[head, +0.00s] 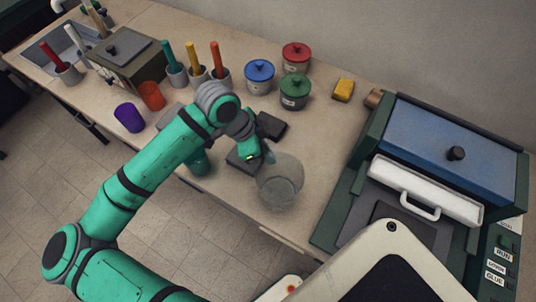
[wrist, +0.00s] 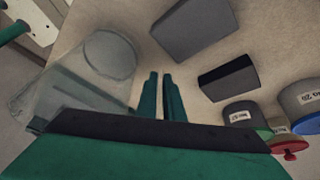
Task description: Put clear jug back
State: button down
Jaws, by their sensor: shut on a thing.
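The clear jug (head: 281,184) is near the front edge of the counter, left of the large blue-and-green machine. My gripper (head: 252,153) is at the jug's upper left side and is shut on it. In the wrist view the see-through jug (wrist: 92,75) lies to the left of my fingers (wrist: 159,76), which are close together. The part between the fingers is hard to make out. I cannot tell whether the jug's base touches the counter.
Dark blocks (head: 271,127) (wrist: 192,28) lie just behind my gripper. Blue (head: 259,76), red (head: 296,57) and green (head: 295,91) lidded pots stand farther back. The machine (head: 440,150) with a white handle fills the right.

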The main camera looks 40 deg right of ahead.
jog(key=shift+f, duration=0.6)
jog(key=shift+f, duration=0.1)
jog(key=c, duration=1.9)
grip_release()
jog(key=v, duration=1.2)
jog(key=shift+w+d, duration=0.1)
jog(key=shift+d, duration=0.05)
